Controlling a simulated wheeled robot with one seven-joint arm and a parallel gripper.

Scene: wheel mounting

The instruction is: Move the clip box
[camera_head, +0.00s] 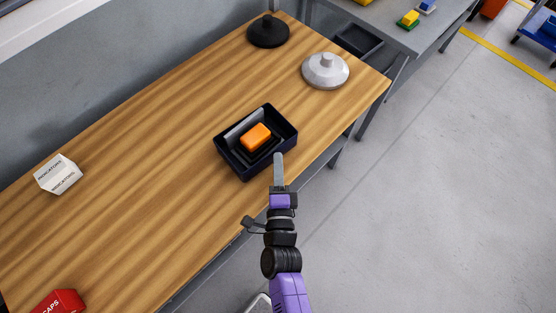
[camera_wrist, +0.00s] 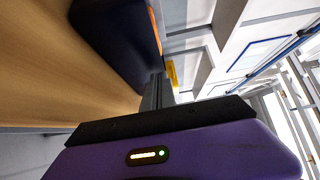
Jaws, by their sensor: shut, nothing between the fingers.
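A dark open box (camera_head: 223,158) sits on the wooden table near its front edge. An orange block (camera_head: 255,136) and a grey plate lie inside it. I see no label on this box, so I cannot tell for sure whether it is the clip box. My gripper (camera_head: 278,157) is shut and empty, with its fingertips at or just beside the box's right front side; whether they touch is unclear. In the wrist view the dark box (camera_wrist: 112,35) fills the upper left, close to the shut fingers (camera_wrist: 157,88).
The wooden table (camera_head: 150,130) carries a white labelled box (camera_head: 58,174), a red box (camera_head: 60,302) marked CAPS, a black lidded round piece (camera_head: 268,31) and a grey one (camera_head: 325,71). A grey table (camera_head: 410,30) stands behind.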

